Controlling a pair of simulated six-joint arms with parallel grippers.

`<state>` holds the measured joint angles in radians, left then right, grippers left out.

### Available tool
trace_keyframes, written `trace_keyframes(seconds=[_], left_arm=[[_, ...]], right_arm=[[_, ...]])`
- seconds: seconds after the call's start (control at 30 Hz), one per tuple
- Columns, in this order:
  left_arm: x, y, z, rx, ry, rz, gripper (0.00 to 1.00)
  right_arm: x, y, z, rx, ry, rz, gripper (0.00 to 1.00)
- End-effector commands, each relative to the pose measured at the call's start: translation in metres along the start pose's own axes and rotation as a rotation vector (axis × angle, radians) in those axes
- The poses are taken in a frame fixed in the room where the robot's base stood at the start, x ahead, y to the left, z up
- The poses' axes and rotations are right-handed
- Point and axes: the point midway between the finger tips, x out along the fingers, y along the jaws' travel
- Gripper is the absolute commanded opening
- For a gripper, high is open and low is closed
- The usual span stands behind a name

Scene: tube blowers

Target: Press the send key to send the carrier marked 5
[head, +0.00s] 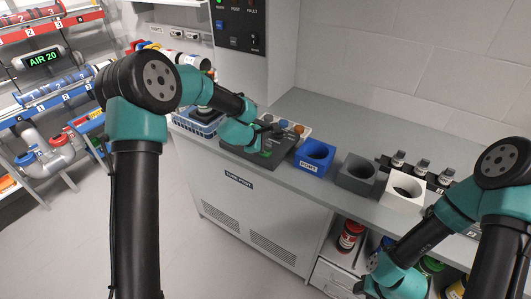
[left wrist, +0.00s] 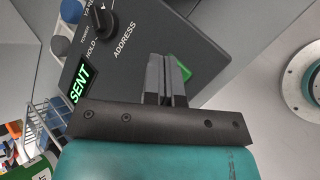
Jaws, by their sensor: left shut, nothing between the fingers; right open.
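The dark sloped control panel (head: 245,146) stands on the counter. Its green key (head: 265,153) also shows in the left wrist view (left wrist: 184,68), partly behind my fingers. A small display on the panel (left wrist: 79,84) reads SENT in green. Beside it is a black knob (left wrist: 100,21) with HOLD and ADDRESS lettering. My left gripper (left wrist: 165,80) is shut and empty, its tips over the panel beside the green key; contact cannot be told. The right arm's wrist (head: 392,278) is low at the right, its fingers out of frame. I cannot make out a carrier marked 5.
Blue (head: 314,157), grey (head: 356,174) and white (head: 402,190) sockets line the counter right of the panel. A blue basket (head: 196,124) stands left of it. A red-and-black carrier (head: 349,237) is in the lower shelf. A rack with an AIR 20 sign (head: 43,58) is far left.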

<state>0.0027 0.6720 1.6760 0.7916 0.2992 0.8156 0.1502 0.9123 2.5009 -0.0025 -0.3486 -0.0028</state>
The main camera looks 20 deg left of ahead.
Motion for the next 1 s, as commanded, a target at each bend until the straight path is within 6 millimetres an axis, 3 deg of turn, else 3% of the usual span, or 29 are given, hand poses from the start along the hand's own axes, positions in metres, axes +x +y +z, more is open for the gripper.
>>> trace_keyframes(seconds=[0.73,1.0], left_arm=[[-0.032,0.024,0.024,0.001,-0.001,0.000,0.00],[-0.035,0.025,0.026,0.000,0.000,0.000,0.00]], right_arm=[[0.000,0.000,0.000,0.000,0.000,0.000,0.42],[0.000,0.000,0.000,0.000,0.000,0.000,0.42]])
